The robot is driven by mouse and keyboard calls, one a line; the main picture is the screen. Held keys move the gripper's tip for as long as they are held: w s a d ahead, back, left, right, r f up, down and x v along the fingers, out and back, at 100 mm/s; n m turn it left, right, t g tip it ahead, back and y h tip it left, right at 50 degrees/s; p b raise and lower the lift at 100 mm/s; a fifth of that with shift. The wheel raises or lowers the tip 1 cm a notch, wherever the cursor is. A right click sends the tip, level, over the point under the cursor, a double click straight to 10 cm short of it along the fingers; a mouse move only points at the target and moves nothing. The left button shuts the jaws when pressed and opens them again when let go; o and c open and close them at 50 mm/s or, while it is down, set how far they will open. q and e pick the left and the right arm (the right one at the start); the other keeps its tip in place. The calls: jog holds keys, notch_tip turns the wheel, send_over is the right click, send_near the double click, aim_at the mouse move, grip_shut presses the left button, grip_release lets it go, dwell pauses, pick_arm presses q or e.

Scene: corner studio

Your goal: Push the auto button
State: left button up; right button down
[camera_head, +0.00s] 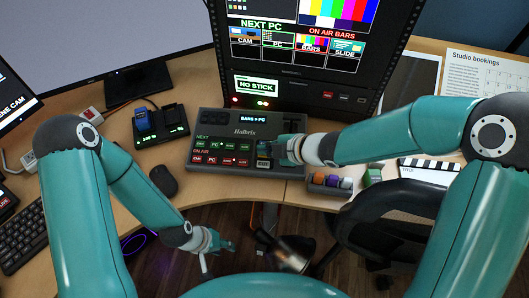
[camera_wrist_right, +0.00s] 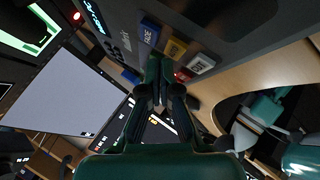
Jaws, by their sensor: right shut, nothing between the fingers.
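The grey switcher console (camera_head: 225,180) lies on the desk, with rows of green and red lit buttons at its left. A column of larger buttons stands at its right, partly hidden by my right gripper (camera_head: 266,149). In the right wrist view these are a blue button (camera_wrist_right: 150,32), a yellow button (camera_wrist_right: 175,48) and a white CUT button (camera_wrist_right: 201,63). The yellow one may be the auto button; its label is too small to read surely. My right gripper (camera_wrist_right: 157,80) is shut and empty, close to these buttons; contact cannot be told. My left gripper (camera_head: 217,257) is open and empty, in front of the desk edge.
A monitor rack (camera_head: 300,100) stands behind the console, reading NEXT PC and ON AIR BARS. A mouse (camera_head: 164,180) and keyboard (camera_head: 25,235) lie left. A tray of coloured rolls (camera_head: 330,184) and a clapperboard (camera_head: 430,172) lie right. A dark chair (camera_head: 385,220) stands in front.

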jog(key=shift+f, duration=0.1)
dwell(0.4)
jog(key=shift+f+b, duration=0.3)
jog(key=shift+f, duration=0.1)
dwell(0.4)
jog(key=shift+r+p, duration=0.35)
jog(key=shift+r, duration=0.25)
notch_tip(320, 180, up, 6)
jog(key=p, duration=0.5)
jog(key=shift+s, duration=0.45)
dwell(0.4)
